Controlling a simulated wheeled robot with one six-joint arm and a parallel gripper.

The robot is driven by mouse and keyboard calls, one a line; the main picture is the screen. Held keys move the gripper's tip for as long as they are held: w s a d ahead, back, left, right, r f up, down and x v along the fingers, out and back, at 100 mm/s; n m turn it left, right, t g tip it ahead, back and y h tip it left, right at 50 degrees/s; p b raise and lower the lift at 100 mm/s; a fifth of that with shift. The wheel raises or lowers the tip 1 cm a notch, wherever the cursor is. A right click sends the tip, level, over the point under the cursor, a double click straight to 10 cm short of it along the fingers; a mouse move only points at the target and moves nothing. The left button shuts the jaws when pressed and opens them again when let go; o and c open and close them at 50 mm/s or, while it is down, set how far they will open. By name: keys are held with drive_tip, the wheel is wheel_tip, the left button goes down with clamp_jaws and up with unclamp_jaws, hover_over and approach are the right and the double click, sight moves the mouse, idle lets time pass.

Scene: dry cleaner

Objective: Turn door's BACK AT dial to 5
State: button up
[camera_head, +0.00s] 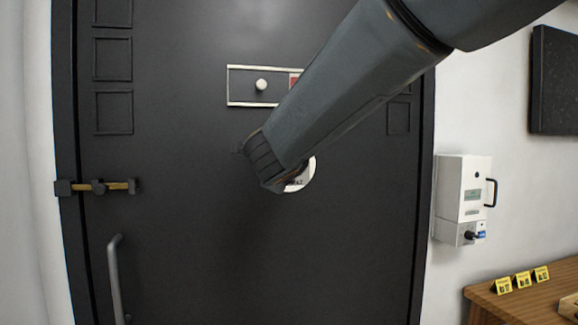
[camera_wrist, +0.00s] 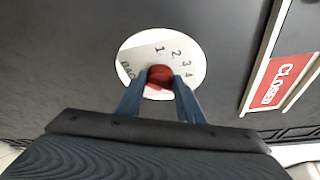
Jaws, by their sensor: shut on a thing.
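The dark door (camera_head: 190,240) fills the head view. The BACK AT dial is a white disc (camera_wrist: 140,52) with a red knob (camera_wrist: 160,75) at its middle. The wrist view shows the numbers 1, 2, 3 and 4 around the knob, and part of the word BACK at its left; the lower part of the disc is hidden. My gripper (camera_wrist: 160,82) is at the dial, its two blue fingers shut on the red knob. In the head view my arm covers most of the dial, and only its lower right part (camera_head: 303,181) shows. I cannot tell which number the knob points to.
A slider sign (camera_head: 245,99) with a pale knob sits above the dial; its red CLOSED panel (camera_wrist: 281,80) shows in the wrist view. A brass bolt (camera_head: 115,186) and a handle (camera_head: 115,278) are at the door's left. A white wall box (camera_head: 462,188) and wooden table (camera_head: 500,305) stand right.

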drive_tip(key=shift+m, duration=0.4)
drive_tip(key=shift+d, duration=0.1)
drive_tip(key=o, duration=1.1)
drive_tip(key=shift+c, duration=0.2)
drive_tip(key=s+r, duration=0.1)
drive_tip(key=s, duration=0.6)
drive_tip(key=shift+s+a+r+b, duration=0.25)
drive_tip(key=shift+s+b, duration=0.05)
